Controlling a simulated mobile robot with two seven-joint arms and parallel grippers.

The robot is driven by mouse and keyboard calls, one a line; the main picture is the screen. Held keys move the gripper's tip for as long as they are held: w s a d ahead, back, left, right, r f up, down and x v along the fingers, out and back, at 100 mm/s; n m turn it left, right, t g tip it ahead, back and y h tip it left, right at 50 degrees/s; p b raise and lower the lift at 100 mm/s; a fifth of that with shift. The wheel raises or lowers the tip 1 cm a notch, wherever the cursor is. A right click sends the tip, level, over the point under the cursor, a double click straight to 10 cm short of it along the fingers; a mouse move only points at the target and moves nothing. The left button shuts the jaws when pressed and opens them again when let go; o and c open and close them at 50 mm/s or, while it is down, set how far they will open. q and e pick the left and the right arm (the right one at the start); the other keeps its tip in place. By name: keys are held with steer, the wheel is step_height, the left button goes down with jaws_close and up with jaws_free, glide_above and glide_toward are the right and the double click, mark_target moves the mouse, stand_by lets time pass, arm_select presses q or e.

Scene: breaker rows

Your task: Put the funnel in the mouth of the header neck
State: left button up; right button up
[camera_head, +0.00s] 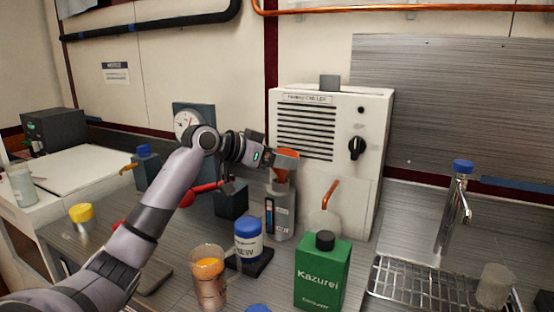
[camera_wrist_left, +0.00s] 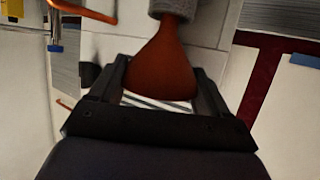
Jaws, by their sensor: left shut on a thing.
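The orange funnel (camera_head: 286,154) is in my left gripper (camera_head: 271,158), in front of the white chiller. Its wide end is up and its narrow end points down. The header neck (camera_head: 282,182) is a grey collar on top of a narrow grey tank, directly below the funnel. In the left wrist view the funnel (camera_wrist_left: 162,68) sits between the fingers of my left gripper (camera_wrist_left: 160,95). Its narrow end meets the knurled grey neck (camera_wrist_left: 174,8) at the top edge. I cannot tell how deep the spout sits in it. My right gripper is not in view.
The chiller (camera_head: 371,115) stands behind. A green Kazurei container (camera_head: 322,275), a blue-lidded jar (camera_head: 248,243) and a clear jug with orange contents (camera_head: 209,285) stand in front. A drying rack (camera_head: 425,290) and tap (camera_head: 455,210) are at right.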

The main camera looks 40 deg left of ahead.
arm_select(q)
steer(key=o, duration=1)
steer(key=shift+s+r, duration=0.1)
steer(key=shift+s, duration=0.15)
steer(key=b+v, duration=0.2)
steer(key=v, duration=0.9)
steer(key=shift+s+a+r, duration=0.15)
steer(key=shift+s+r, duration=0.05)
